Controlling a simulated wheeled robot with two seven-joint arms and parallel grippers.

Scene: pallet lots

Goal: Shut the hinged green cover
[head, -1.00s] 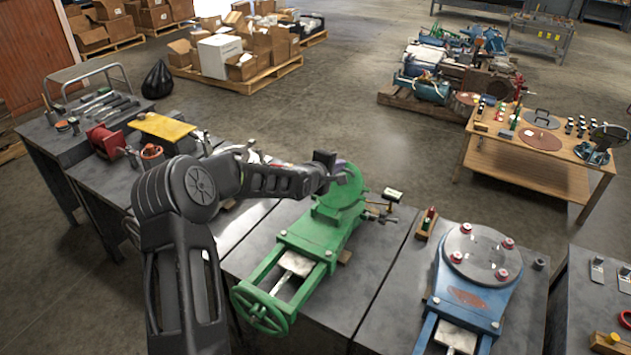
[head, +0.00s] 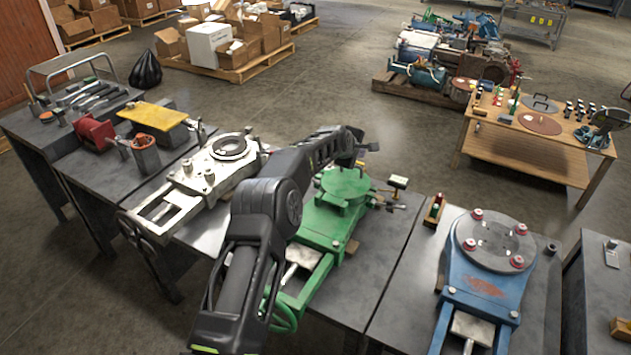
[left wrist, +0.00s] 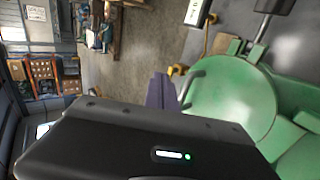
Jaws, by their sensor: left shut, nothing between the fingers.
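The green cover (head: 343,184) is a round disc on the green valve body (head: 322,225), on the middle metal table. It looks flat on the body, lying down rather than standing up; any small gap under its rim cannot be told. In the left wrist view the cover (left wrist: 237,100) fills the right side, with a small bar handle at its edge. My left gripper (left wrist: 163,92) has its purple fingers shut and empty, just left of the cover's rim in that view; I cannot tell whether they touch. In the head view my left arm hides part of the valve body. My right gripper is not in view.
A pale metal valve (head: 195,178) stands left of my arm, and a blue valve (head: 480,285) with a round plate stands on the right table. A small bottle rack (head: 434,210) sits between.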

